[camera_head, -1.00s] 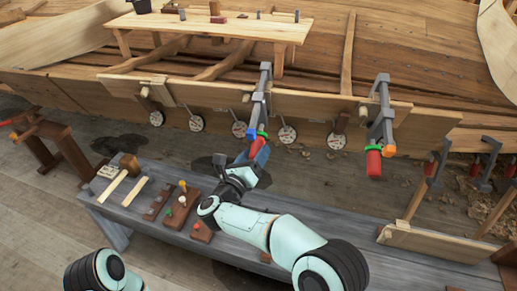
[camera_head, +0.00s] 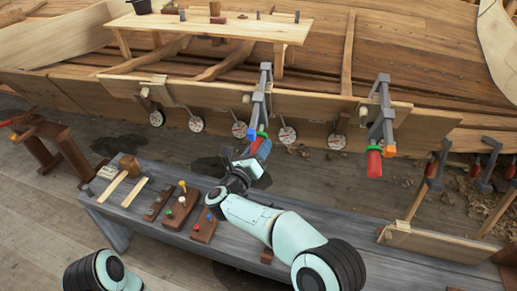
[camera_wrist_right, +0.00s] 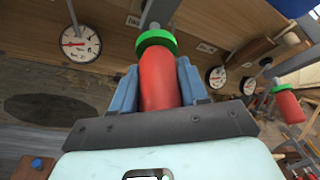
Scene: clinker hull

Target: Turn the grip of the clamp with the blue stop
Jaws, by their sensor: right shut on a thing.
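The clamp with the blue stop (camera_head: 251,135) hangs on the hull's plank edge in the middle of the head view. Its grey bar (camera_head: 263,90) runs down to a green collar and a red grip. In the right wrist view the red grip (camera_wrist_right: 157,78) lies between my blue fingers, with the green collar (camera_wrist_right: 155,41) just beyond their tips. My right gripper (camera_head: 259,147) is shut on this grip from below.
A second clamp (camera_head: 383,115) with an orange stop hangs to the right. Round dials (camera_head: 288,134) line the plank. The grey bench (camera_head: 150,212) below holds wooden blocks with coloured pegs. More clamps (camera_head: 485,168) stand at far right.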

